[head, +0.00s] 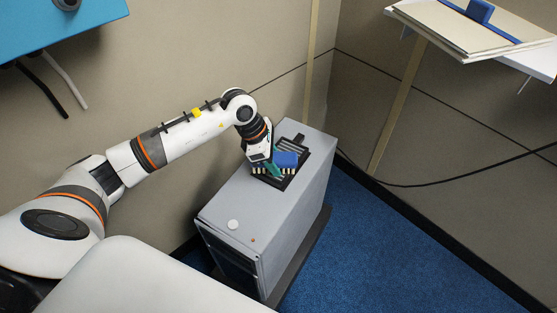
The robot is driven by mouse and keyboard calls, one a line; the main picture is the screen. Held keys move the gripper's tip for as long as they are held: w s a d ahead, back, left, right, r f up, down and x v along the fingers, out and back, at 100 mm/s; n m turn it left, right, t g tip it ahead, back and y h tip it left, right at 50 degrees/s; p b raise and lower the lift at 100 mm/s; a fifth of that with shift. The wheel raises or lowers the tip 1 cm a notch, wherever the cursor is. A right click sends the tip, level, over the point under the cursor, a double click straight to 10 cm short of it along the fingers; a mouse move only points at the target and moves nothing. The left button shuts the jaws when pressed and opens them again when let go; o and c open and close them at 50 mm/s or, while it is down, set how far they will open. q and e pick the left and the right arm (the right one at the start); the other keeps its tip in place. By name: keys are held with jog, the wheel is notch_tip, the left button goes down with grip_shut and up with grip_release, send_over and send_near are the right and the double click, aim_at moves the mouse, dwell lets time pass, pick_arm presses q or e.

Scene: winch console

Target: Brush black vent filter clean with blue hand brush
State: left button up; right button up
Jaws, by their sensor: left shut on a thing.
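The black vent filter (299,145) lies on top of a grey cabinet, near its back end, and shows light slats inside a dark frame. The blue hand brush (287,159) is over the filter, its pale bristles low against or just above the slats; I cannot tell if they touch. My left gripper (273,166) reaches in from the left and is shut on the brush. The gripper and brush hide part of the filter. My right gripper is not in view.
A shelf (470,30) holds a blue item at upper right. A black cable (430,185) hangs along the right wall.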

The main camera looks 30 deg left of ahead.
pick_arm(q)
jog(key=shift+s+a, duration=0.15)
jog(key=shift+a, duration=0.35)
jog(key=shift+s+a, duration=0.15)
jog(key=shift+a, duration=0.35)
jog(key=shift+s+d, duration=0.25)
jog(key=shift+d, duration=0.75)
jog(key=shift+s+d, duration=0.25)
jog(key=shift+d, duration=0.75)
jog(key=shift+w+a+b, duration=0.15)
jog(key=shift+w+a, duration=0.05)
jog(key=shift+a, duration=0.45)
jog(key=shift+w+a+b, duration=0.15)
jog(key=shift+a, duration=0.45)
jog(key=shift+w+a+f, duration=0.1)
jog(key=shift+w+a, duration=0.05)
jog(key=shift+a, duration=0.6)
jog(key=shift+w+d, duration=0.2)
jog(key=shift+d, duration=0.4)
jog(key=shift+w+d, duration=0.2)
jog(key=shift+d, duration=0.4)
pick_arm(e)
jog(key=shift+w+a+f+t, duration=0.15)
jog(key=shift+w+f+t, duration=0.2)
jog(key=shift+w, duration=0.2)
